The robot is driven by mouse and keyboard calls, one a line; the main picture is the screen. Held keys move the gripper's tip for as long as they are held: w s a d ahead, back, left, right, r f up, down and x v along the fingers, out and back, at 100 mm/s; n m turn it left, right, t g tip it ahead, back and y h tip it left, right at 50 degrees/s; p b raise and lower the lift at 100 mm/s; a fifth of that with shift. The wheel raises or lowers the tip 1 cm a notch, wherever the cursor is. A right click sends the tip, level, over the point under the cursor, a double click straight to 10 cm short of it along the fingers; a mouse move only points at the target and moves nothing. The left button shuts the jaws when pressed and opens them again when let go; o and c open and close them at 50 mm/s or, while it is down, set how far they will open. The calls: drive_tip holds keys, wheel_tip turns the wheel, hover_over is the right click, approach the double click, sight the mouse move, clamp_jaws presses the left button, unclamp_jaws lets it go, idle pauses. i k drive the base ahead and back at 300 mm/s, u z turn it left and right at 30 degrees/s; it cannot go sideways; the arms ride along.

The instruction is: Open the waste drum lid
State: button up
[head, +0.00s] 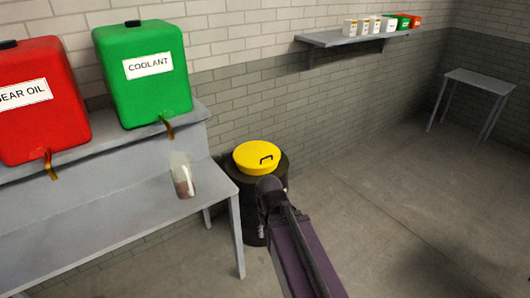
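The waste drum (247,208) is a dark, upright drum on the floor, just right of the grey bench. Its round yellow lid (248,152) lies flat on top and looks closed, with a dark handle (266,159) standing up on its right part. My arm reaches up from the bottom of the head view, and its dark rounded end stands in front of the drum's right side. It hides part of the drum below the lid. I cannot make out my gripper's fingers. Whether anything touches the lid cannot be seen.
The grey bench (110,205) on the left holds a red gear oil container (40,120), a green coolant container (150,92) and a pale jug-like vessel (182,172). A wall shelf (345,38) holds several small containers. A small table (480,82) stands far right. The floor between is clear.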

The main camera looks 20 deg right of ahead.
sight(253, 155)
drive_tip(key=u, duration=0.25)
drive_tip(key=i, duration=1.35)
drive_tip(key=u, duration=0.25)
